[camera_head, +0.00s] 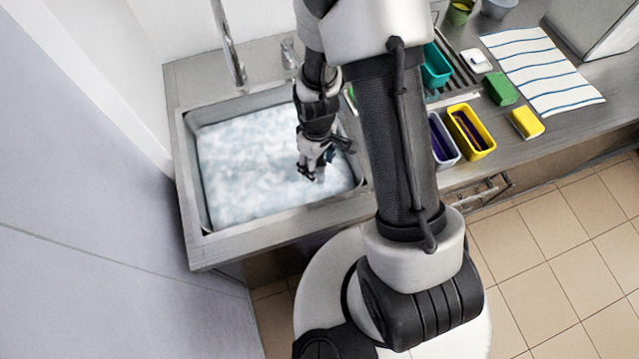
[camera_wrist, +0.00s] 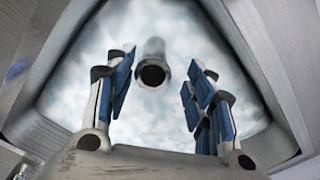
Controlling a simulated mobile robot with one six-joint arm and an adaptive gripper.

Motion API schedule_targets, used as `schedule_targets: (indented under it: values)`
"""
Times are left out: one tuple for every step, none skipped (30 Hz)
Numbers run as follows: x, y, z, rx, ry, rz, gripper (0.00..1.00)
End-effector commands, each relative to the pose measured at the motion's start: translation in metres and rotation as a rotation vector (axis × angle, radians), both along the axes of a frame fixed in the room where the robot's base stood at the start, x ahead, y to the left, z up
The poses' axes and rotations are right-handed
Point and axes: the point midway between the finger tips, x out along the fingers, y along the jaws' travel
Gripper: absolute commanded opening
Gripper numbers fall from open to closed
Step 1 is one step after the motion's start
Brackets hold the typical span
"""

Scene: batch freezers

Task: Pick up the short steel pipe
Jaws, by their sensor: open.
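The short steel pipe (camera_wrist: 154,64) shows in the wrist view as a grey tube with its dark open end towards the camera. It lies between and a little beyond my gripper's fingertips, with a gap on each side. My gripper (camera_wrist: 158,78) is open, with blue pads on both fingers, and holds nothing. In the head view my gripper (camera_head: 312,172) is over the right part of the sink (camera_head: 188,170), which is filled with white foamy water. The pipe cannot be made out in the head view. My arm hides part of the sink's right side.
A tall faucet (camera_head: 232,50) stands behind the sink. To the right on the counter are a yellow bin (camera_head: 484,148), a lilac bin (camera_head: 447,158), a teal bin (camera_head: 437,68), a green sponge (camera_head: 501,89), a yellow sponge (camera_head: 526,122) and a striped towel (camera_head: 545,70). A wall borders the left.

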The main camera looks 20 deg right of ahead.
Motion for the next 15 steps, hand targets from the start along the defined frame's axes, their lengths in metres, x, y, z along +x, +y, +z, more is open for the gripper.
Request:
schedule_targets:
  values:
    - [0.0,0.0,-0.01,0.0,0.001,0.0,0.49]
    - [0.0,0.0,-0.013,0.0,0.001,0.0,0.49]
    - [0.0,0.0,-0.016,0.0,0.0,0.0,0.49]
    - [0.0,0.0,-0.018,0.0,0.0,0.0,0.49]
    - [0.001,0.0,-0.02,0.001,-0.001,-0.001,0.49]
    - [0.001,0.0,-0.021,0.0,-0.001,-0.001,0.49]
    - [0.001,-0.001,-0.022,0.0,-0.001,-0.001,0.49]
    - [0.001,-0.001,-0.024,0.0,-0.001,-0.001,0.49]
    - [0.001,-0.002,-0.028,0.0,0.0,-0.001,0.49]
    - [0.001,-0.003,-0.032,0.0,0.0,-0.001,0.49]
    - [0.001,-0.004,-0.037,0.0,0.002,-0.001,0.49]
    - [0.001,-0.006,-0.044,0.0,0.002,-0.002,0.49]
    - [0.001,-0.007,-0.049,0.0,0.001,-0.002,0.49]
    - [0.002,-0.008,-0.054,0.0,0.001,-0.003,0.49]
    - [0.002,-0.009,-0.059,0.0,0.001,-0.002,0.49]
